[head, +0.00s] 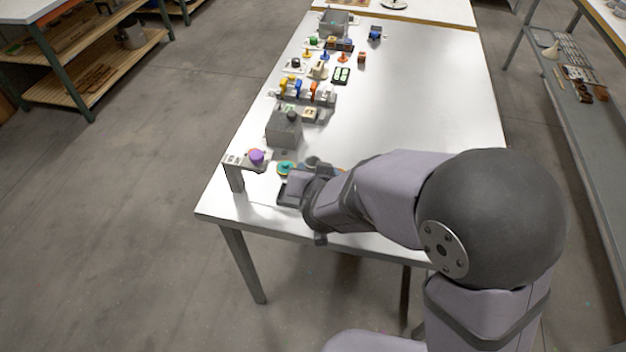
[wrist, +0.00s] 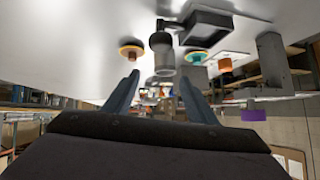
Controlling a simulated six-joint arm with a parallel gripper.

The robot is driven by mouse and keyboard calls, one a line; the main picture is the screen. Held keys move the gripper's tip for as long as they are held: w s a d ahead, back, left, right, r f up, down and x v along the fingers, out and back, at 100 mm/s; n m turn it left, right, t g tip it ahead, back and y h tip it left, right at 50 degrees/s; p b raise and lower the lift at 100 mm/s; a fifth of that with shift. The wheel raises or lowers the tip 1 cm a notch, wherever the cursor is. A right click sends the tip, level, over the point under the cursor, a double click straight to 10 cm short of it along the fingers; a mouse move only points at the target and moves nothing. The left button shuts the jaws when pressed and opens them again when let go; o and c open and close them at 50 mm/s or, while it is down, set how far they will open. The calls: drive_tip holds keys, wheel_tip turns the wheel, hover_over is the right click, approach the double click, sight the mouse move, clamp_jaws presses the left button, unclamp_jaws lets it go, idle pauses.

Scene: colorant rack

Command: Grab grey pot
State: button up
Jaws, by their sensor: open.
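The grey pot (head: 312,162) is on the white table near its front left, partly hidden by my arm in the head view. In the wrist view, where the scene appears upside down, the grey pot (wrist: 164,66) shows just beyond and between my fingertips. My gripper (wrist: 159,78) is open, with one finger on each side of the pot's line. No contact between fingers and pot is visible. In the head view my wrist hides the fingertips.
A teal pot (head: 286,167) stands left of the grey pot, and a purple pot (head: 256,156) is on a grey stand (head: 235,175). An orange pot (wrist: 132,53) is on the other side. A grey block (head: 284,128) stands behind. The table's right half is clear.

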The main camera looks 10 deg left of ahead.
sight(313, 168)
drive_tip(key=shift+s+a+f+t+h+b, duration=0.15)
drive_tip(key=shift+a+f+t+b, duration=0.15)
drive_tip(key=shift+a+f, duration=0.25)
drive_tip(key=shift+s+a+f+t+h+b, duration=0.15)
drive_tip(key=shift+a+f+t+b, duration=0.15)
drive_tip(key=shift+a+f, duration=0.15)
drive_tip(key=shift+s+a+f+t+h+b, duration=0.1)
drive_tip(key=shift+s+a+t+h+b, duration=0.05)
drive_tip(key=shift+a+t+h+b, duration=0.25)
drive_tip(key=shift+s+m+t+h, duration=0.25)
drive_tip(key=shift+m+t+h, duration=0.05)
drive_tip(key=shift+s+t+h+b, duration=0.4)
drive_tip(key=shift+s+b, duration=0.1)
drive_tip(key=shift+w, duration=0.1)
drive_tip(key=shift+x, duration=3.6)
drive_tip(key=c, duration=1.2)
